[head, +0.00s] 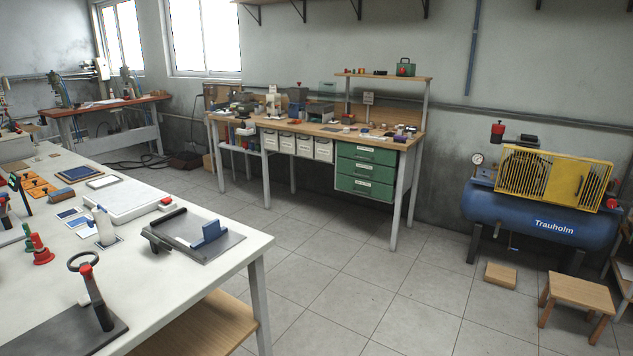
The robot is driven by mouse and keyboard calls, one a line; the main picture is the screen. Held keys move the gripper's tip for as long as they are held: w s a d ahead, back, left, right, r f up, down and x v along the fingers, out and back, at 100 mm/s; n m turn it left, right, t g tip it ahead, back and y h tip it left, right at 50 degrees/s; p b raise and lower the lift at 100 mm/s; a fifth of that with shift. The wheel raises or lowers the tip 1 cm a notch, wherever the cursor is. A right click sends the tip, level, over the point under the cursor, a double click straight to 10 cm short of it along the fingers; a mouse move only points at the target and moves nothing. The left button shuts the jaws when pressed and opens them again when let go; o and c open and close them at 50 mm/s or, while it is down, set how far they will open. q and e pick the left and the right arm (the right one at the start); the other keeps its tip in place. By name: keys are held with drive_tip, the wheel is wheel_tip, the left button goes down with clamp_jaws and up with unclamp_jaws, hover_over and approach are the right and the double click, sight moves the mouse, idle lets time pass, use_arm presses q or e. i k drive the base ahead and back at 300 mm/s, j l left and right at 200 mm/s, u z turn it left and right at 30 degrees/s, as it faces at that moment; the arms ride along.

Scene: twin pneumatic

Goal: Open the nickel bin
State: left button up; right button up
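Several white bins with labels hang in a row under the top of the wooden workbench (330,131) at the back wall. The leftmost bin (270,140) and the rightmost bin (323,150) are among them, and all look shut. The labels are too small to read, so I cannot tell which is the nickel bin. To their right is a green drawer unit (365,170) with several closed, labelled drawers. Neither of my grippers is in view.
A white table (225,215) with tools and fixtures fills the left foreground. A blue compressor (535,217) stands at the right, with a wooden stool (580,291) and a small wooden block (501,275) on the floor. The tiled floor (340,270) before the workbench is clear.

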sight(287, 140)
drive_tip(key=i+l+z, duration=0.35)
drive_tip(key=i, duration=0.35)
drive_tip(key=i+z, duration=0.35)
drive_tip(key=i, duration=0.35)
drive_tip(key=i+z, duration=0.4)
drive_tip(key=i, duration=0.3)
drive_tip(key=i+j+u, duration=0.25)
drive_tip(key=i, duration=0.45)
drive_tip(key=i+u, duration=0.3)
drive_tip(key=i, duration=0.4)
drive_tip(key=i+j+u, duration=0.2)
drive_tip(key=i+j, duration=0.15)
drive_tip(key=j, duration=0.2)
drive_tip(key=i+j+u, duration=0.2)
drive_tip(key=i+j, duration=0.15)
drive_tip(key=j, duration=1.65)
drive_tip(key=i+z, duration=0.05)
